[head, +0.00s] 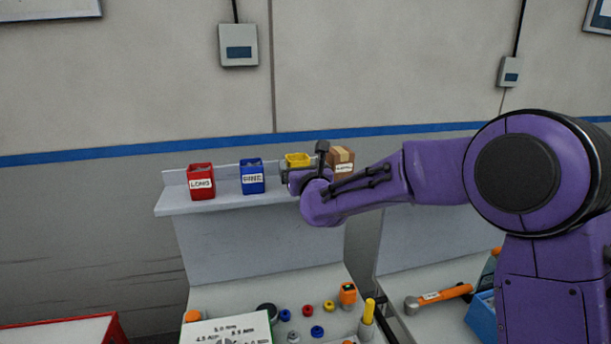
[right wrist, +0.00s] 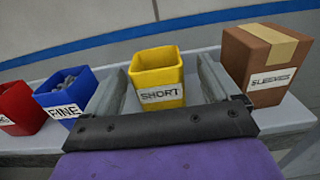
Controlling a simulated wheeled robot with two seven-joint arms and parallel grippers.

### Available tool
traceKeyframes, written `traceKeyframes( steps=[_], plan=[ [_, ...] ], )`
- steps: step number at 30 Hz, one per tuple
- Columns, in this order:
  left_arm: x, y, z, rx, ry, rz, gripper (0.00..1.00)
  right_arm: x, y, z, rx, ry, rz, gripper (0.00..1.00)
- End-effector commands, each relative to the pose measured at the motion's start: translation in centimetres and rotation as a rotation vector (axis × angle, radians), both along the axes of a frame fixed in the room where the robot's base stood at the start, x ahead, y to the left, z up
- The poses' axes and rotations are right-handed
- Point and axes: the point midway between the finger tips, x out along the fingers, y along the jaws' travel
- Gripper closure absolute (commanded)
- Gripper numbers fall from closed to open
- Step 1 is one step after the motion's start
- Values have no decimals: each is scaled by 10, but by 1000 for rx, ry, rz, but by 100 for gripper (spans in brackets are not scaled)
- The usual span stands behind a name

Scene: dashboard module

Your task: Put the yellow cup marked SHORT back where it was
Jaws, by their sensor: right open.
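The yellow cup marked SHORT (right wrist: 158,85) is upright and looks to stand on the shelf (right wrist: 290,115), between the blue cup and the cardboard box. In the head view the yellow cup (head: 297,159) is partly hidden behind my right gripper (head: 304,172). In the right wrist view my right gripper (right wrist: 162,75) is open, with one finger on each side of the yellow cup. I cannot tell whether either finger touches it. My left gripper is not in view.
The blue cup (head: 252,176) and red cup (head: 201,182) stand on the shelf to the left. The cardboard box (right wrist: 265,65) marked SLEEVES is close to the right finger. Below are several knobs, a hammer (head: 440,298) and an upright yellow-handled tool (head: 368,312).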

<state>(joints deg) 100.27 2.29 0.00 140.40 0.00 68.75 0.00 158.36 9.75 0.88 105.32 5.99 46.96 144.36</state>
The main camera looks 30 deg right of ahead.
Motion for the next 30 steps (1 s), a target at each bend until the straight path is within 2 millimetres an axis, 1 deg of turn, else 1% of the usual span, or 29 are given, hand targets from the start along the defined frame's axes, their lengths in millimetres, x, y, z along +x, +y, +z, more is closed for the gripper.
traceKeyframes(
  steps=[1, 6, 7, 9, 12, 15, 20, 30],
  plan=[
    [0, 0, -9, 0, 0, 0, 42, -10, 3, -4, 3, -3, 1, 11],
    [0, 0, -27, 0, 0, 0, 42, -51, 13, -5, 3, -4, 2, 11],
    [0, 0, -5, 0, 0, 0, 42, -57, 15, 7, 5, 3, 2, 11],
    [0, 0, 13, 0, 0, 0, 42, -71, 18, 10, 5, 4, 1, 11],
    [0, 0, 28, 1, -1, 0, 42, -87, 23, 7, 3, 4, 1, 11],
    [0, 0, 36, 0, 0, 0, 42, -98, 26, 5, 2, 3, 2, 11],
    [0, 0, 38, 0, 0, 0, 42, -105, 28, 1, 0, 1, 2, 11],
    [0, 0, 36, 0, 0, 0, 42, -105, 27, -1, 0, 0, 1, 11]
  ],
)
